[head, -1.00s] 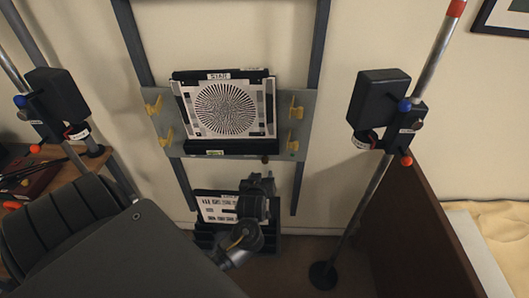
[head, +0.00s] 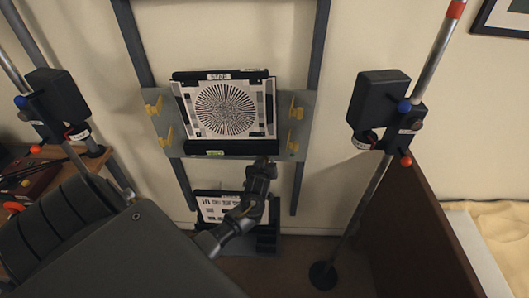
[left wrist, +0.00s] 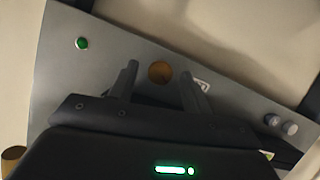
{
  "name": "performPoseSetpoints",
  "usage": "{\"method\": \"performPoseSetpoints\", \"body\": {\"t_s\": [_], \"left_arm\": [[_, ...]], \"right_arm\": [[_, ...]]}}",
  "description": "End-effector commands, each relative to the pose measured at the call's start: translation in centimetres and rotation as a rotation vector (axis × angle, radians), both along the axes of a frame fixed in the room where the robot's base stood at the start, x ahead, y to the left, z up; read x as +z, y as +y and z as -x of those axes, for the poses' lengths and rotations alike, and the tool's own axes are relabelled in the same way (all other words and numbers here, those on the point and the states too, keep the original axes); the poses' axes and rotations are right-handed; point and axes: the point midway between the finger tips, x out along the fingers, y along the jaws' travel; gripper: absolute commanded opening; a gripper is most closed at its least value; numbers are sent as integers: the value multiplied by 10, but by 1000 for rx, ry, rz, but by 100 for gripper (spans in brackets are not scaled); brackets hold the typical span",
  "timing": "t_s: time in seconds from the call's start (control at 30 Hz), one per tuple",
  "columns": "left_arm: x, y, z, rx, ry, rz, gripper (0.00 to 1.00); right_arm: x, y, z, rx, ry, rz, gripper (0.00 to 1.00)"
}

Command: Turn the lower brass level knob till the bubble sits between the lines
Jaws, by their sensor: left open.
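The lower brass knob (left wrist: 160,72) shows as a round brass disc on the grey plate in the left wrist view. My left gripper (left wrist: 158,78) is open, with one finger on each side of the knob. I cannot tell whether either finger touches it. In the head view my left gripper (head: 264,163) is at the lower edge of the grey plate (head: 301,115), below the star chart (head: 225,108), and covers the knob. A small round green piece (left wrist: 82,43) sits on the plate. No bubble or lines can be made out. My right gripper is not in view.
Yellow clips (head: 296,113) flank the chart. A second chart (head: 217,208) in a black holder stands below, partly behind my left arm. A black lamp box (head: 378,98) on a pole stands to the right, another (head: 56,95) to the left. A brown panel (head: 415,230) stands at right.

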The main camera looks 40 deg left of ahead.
Motion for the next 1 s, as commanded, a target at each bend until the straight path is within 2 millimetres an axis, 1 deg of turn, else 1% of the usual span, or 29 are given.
{"method": "performPoseSetpoints", "body": {"t_s": [0.23,0.27,0.5,0.6,0.83,1.0], "left_arm": [[0,0,-1,-1,-1,0,49],[0,0,-1,-1,-1,0,46],[0,0,-1,-1,0,0,14],[0,0,-1,-1,0,0,4],[1,0,-1,-1,13,-18,4],[3,-1,-2,-1,56,-74,4]], "right_arm": [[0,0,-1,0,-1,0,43],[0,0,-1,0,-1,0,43],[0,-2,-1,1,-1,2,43],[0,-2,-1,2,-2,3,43],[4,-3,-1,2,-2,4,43],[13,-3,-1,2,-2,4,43]]}}
